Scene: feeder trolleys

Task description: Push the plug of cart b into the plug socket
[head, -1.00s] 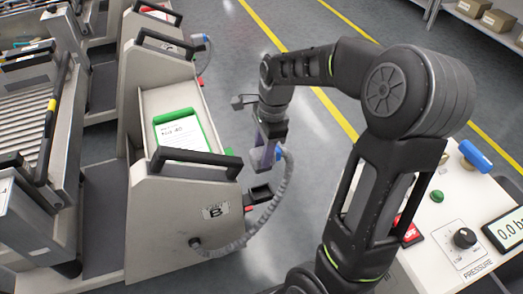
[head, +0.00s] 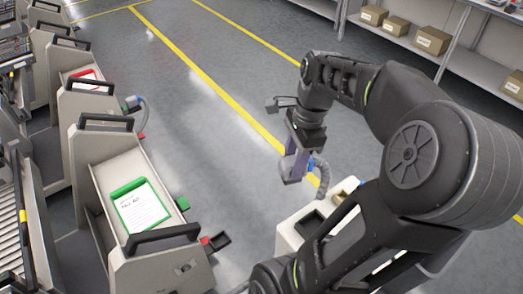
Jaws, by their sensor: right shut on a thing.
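My right gripper (head: 293,172) points down in the head view and is shut on the plug. Its fingers hide most of the plug; a blue part (head: 312,164) shows beside them, with a grey ribbed cable (head: 323,182) hanging from it. The gripper is over the floor, right of cart b (head: 165,262) and, in the picture, just above a white housing (head: 290,235). A dark square opening (head: 309,223) is in the housing's top; I cannot tell whether it is the plug socket. My left gripper is not in view.
Cart b carries a green-framed card (head: 140,208) and a black handle (head: 162,238). An empty black holder (head: 216,242) sticks out from its side. More carts (head: 75,100) stand behind it. Shelves with boxes (head: 432,40) are at the back right. The middle floor is clear.

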